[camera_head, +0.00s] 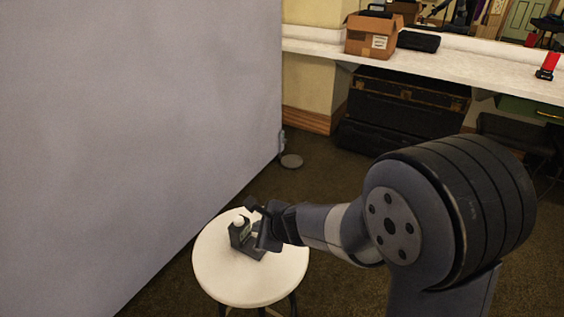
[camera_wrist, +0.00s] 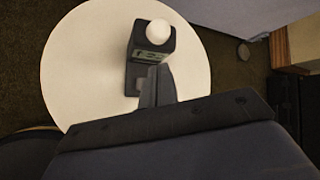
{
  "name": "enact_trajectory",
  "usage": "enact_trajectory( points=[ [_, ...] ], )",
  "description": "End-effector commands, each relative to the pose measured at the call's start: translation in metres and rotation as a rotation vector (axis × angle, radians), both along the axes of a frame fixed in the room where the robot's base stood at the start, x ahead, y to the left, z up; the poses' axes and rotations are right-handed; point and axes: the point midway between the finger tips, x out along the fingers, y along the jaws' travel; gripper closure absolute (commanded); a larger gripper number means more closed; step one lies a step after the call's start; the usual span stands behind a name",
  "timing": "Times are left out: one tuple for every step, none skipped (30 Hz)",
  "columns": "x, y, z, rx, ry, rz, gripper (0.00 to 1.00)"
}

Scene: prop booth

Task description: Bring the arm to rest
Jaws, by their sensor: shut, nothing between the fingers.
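My gripper (camera_head: 262,222) is at the end of my arm, which reaches left over a round white stool. In the wrist view my gripper (camera_wrist: 156,88) shows its two fingers together, with nothing held between them. A small dark device with a white rounded top (camera_head: 240,229) stands on the stool, just beyond the fingers. It also shows in the wrist view (camera_wrist: 152,57), with a greenish label on its face. The fingertips overlap its lower part in that view; I cannot tell whether they touch it.
The round white stool (camera_head: 235,285) stands close to a large grey panel (camera_head: 130,120) on the left. A white counter (camera_head: 470,68) at the back holds a cardboard box (camera_head: 373,36) and a red item (camera_head: 547,66). Dark cases (camera_head: 405,108) sit below. Carpet lies open between.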

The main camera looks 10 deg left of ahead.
Motion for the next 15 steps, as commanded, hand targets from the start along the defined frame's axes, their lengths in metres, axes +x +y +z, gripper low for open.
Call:
enact_trajectory(
  points=[
    [0.0, 0.0, -0.004, 0.0, 0.0, 0.0, 1.0],
    [0.0, 0.0, -0.006, 0.0, 0.001, 0.001, 1.0],
    [0.0, 0.0, -0.009, 0.0, 0.001, 0.0, 1.0],
    [0.0, 0.0, -0.011, 0.0, 0.001, 0.0, 1.0],
    [0.0, 0.0, -0.014, 0.0, 0.001, 0.0, 1.0],
    [0.0, 0.0, -0.018, -0.001, 0.001, -0.001, 1.0],
    [0.0, 0.0, -0.021, -0.001, 0.001, -0.001, 1.0],
    [0.0, 0.0, -0.024, -0.001, 0.001, 0.0, 1.0],
    [0.0, 0.0, -0.017, -0.001, 0.001, -0.001, 1.0],
    [0.0, 0.0, -0.013, 0.0, 0.003, -0.001, 1.0],
    [0.0, 0.0, -0.011, 0.0, 0.003, -0.001, 1.0],
    [0.0, 0.0, -0.009, 0.0, 0.002, -0.001, 1.0],
    [0.0, 0.0, -0.003, 0.0, 0.001, -0.001, 1.0],
    [0.0, 0.0, 0.0, 0.0, -0.001, -0.001, 1.0],
    [0.0, 0.0, 0.005, 0.0, -0.001, 0.001, 1.0]
  ],
)
